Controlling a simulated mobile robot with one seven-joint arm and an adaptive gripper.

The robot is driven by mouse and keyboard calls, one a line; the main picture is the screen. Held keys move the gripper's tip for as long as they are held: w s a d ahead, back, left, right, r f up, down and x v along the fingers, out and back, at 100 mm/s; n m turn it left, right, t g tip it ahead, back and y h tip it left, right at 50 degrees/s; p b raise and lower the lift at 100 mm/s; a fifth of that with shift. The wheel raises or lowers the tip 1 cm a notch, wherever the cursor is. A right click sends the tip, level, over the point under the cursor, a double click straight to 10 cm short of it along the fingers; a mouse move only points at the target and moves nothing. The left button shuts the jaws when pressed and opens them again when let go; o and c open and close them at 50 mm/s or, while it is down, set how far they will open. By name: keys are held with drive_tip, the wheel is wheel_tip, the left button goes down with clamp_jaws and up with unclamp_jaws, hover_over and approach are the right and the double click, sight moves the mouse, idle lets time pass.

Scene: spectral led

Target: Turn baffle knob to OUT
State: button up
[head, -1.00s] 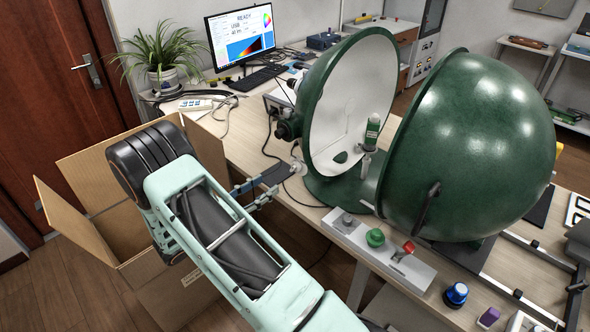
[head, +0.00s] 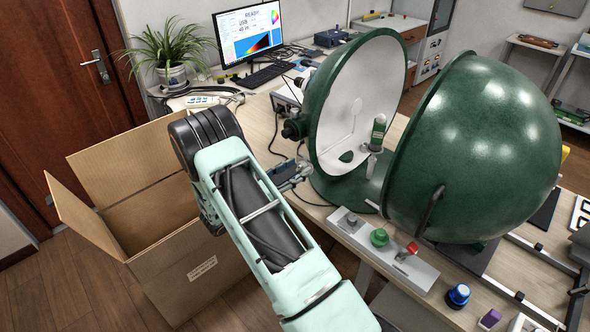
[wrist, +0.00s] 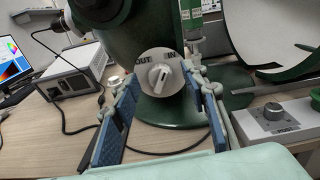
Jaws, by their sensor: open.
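The baffle knob (wrist: 159,77) is a pale pointer knob on a round plate in the wrist view. The plate (wrist: 147,58) reads OUT at its upper left and IN at its upper right. The knob's grip stands near upright, its top leaning slightly right. It is on the green sphere housing (wrist: 112,40), also seen in the head view (head: 318,110). My gripper (wrist: 160,84) is open, with its blue-padded fingers on either side of the knob in the picture; no contact is visible. In the head view my gripper (head: 292,174) is beside the sphere's left side, and the knob is hidden.
The other green hemisphere (head: 480,150) stands swung open at right. A control panel (head: 345,228) with a green button and red switch lies along the table's front edge. An open cardboard box (head: 190,262) stands below my arm. A cable (wrist: 75,125) runs behind the fingers.

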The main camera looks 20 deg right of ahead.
clamp_jaws()
drive_tip(key=shift+n, duration=0.3)
drive_tip(key=n+p, duration=0.1)
drive_tip(key=n, duration=1)
drive_tip(key=shift+w+f, duration=0.1)
drive_tip(key=shift+w, duration=0.05)
idle(0.3)
drive_tip(key=shift+n, duration=0.3)
unclamp_jaws()
idle(0.3)
drive_tip(key=v, duration=1.2)
